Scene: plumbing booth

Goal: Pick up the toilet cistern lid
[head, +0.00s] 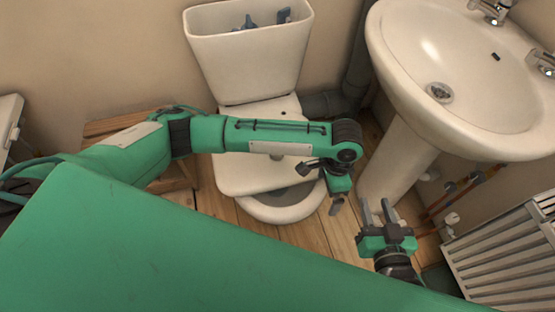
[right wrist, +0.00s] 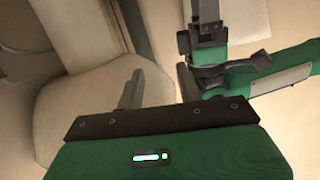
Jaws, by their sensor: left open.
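The toilet cistern (head: 250,65) stands against the back wall with its top open, and dark fittings show inside. I cannot make out its lid as a separate thing in either view. My left arm reaches across in front of the toilet. My left gripper (head: 337,204) points down to the right of the toilet bowl, open, with nothing seen in it. My right gripper (head: 377,205) is open and empty beside the basin's pedestal. In the right wrist view its two fingers (right wrist: 158,86) are apart, and my left gripper (right wrist: 208,45) is close beyond them.
A white basin (head: 480,115) on a pedestal (head: 398,155) stands at the right. A white radiator (head: 510,255) and pipes are at lower right. A wooden stool or crate (head: 105,125) is partly hidden behind my left arm. Plank floor (head: 305,235) shows around the toilet.

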